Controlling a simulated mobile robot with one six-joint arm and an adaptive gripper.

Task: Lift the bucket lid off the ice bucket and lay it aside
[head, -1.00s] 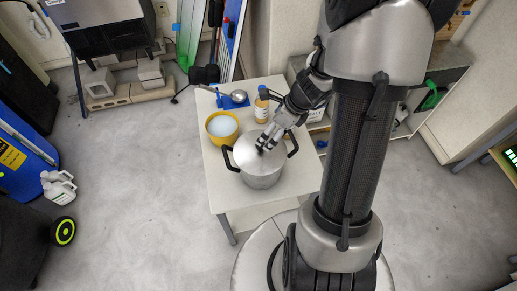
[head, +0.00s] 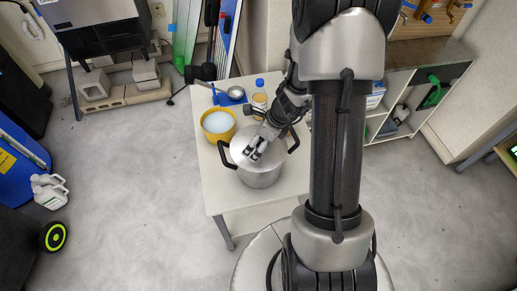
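The ice bucket (head: 262,180) is a steel pot with two black side handles, standing on the white table. Its round silver bucket lid (head: 239,142) sits flat on top. My gripper (head: 251,155) reaches down from the upper right over the middle of the lid. Its two fingers show with a dark gap between them, at the place of the lid's knob. The fingers hide the knob, so I cannot tell whether they touch or hold it.
On the white table (head: 217,190), a yellow bowl (head: 218,136) with pale contents stands behind left of the bucket. Behind are an orange bottle (head: 259,100) with a blue cap and a metal scoop (head: 236,92). The table's front left is bare.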

